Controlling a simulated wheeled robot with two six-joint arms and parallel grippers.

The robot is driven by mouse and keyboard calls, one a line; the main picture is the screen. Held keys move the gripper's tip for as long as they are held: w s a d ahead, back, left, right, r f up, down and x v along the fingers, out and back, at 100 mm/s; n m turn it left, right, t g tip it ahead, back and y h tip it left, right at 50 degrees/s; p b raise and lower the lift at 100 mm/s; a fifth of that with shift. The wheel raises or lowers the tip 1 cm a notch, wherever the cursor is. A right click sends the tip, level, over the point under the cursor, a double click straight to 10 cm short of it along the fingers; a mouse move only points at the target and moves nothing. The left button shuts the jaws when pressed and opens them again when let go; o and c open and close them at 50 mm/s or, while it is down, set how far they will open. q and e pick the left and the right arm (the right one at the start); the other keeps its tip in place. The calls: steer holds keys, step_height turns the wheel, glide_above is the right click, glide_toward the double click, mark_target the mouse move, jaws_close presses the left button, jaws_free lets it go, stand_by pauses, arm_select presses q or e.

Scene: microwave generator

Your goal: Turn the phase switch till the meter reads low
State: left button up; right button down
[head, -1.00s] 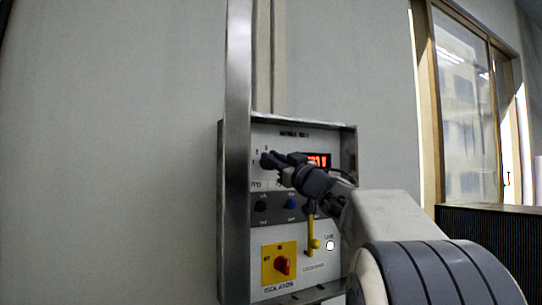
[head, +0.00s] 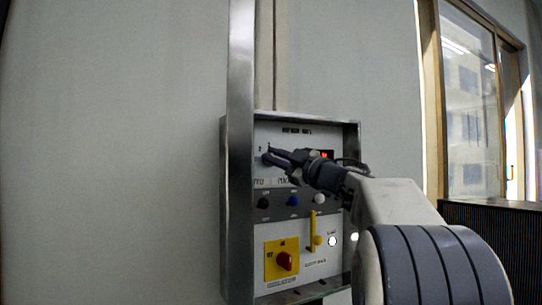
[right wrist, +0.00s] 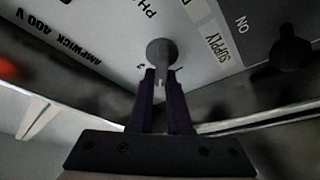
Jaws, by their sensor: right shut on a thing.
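The grey control panel (head: 300,133) stands in a metal frame on the wall. The round dark phase switch (right wrist: 160,50) is at the panel's upper left, beside the SUPPLY label and part of a word starting "PH". My right gripper (head: 272,157) reaches it from the right; in the right wrist view its fingers (right wrist: 166,82) are shut on the switch's pointer. The red-lit meter (head: 327,154) is mostly hidden behind my gripper, so its reading cannot be made out. My left gripper is not in view.
Below are black (head: 263,202), blue (head: 293,201) and white (head: 319,199) knobs, a yellow lever (head: 313,228) and a red isolator switch (head: 285,261) on a yellow plate. A metal post (head: 241,150) stands close left of the panel. A window (head: 467,110) is far right.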

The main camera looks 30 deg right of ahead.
steer(key=shift+r, duration=0.25)
steer(key=c, duration=0.9)
jaws_free()
steer(key=shift+a, duration=0.1)
steer(key=shift+o, duration=0.2)
steer(key=shift+f, duration=0.1)
steer(key=shift+f, duration=0.1)
steer(key=b+v, duration=0.4)
steer(key=v, duration=0.6)
steer(key=shift+s+b, duration=0.2)
steer(key=shift+b, duration=0.2)
